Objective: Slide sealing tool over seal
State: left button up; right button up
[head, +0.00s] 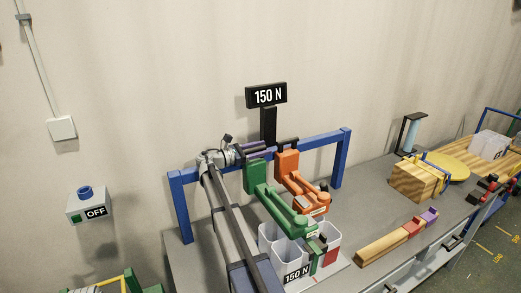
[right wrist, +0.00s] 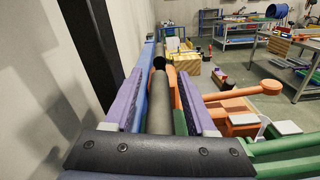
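A green strapping tool (head: 258,183) and an orange strapping tool (head: 287,165) hang side by side at a blue rail frame, with long levers pointing toward the viewer. I cannot tell which one is the sealing tool. My right gripper (head: 247,147) is at the top of the green tool. In the right wrist view its purple fingers (right wrist: 164,105) stand apart on both sides of a dark cylindrical handle (right wrist: 165,103), with narrow gaps showing beside it. A wooden block (head: 412,182) with blue strapping stands to the right; a seal is too small to make out. My left gripper is out of view.
The blue rail frame (head: 345,160) and a black post with a "150 N" sign (head: 266,96) stand close to the right gripper. White bins (head: 270,237) sit below the tools. A wooden bar with coloured blocks (head: 382,246) lies on the grey bench to the right.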

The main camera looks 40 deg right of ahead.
jog(key=shift+a, duration=0.15)
jog(key=v, duration=0.7)
jog(key=shift+w+a, duration=0.15)
jog(key=shift+a, duration=0.1)
dwell(0.3)
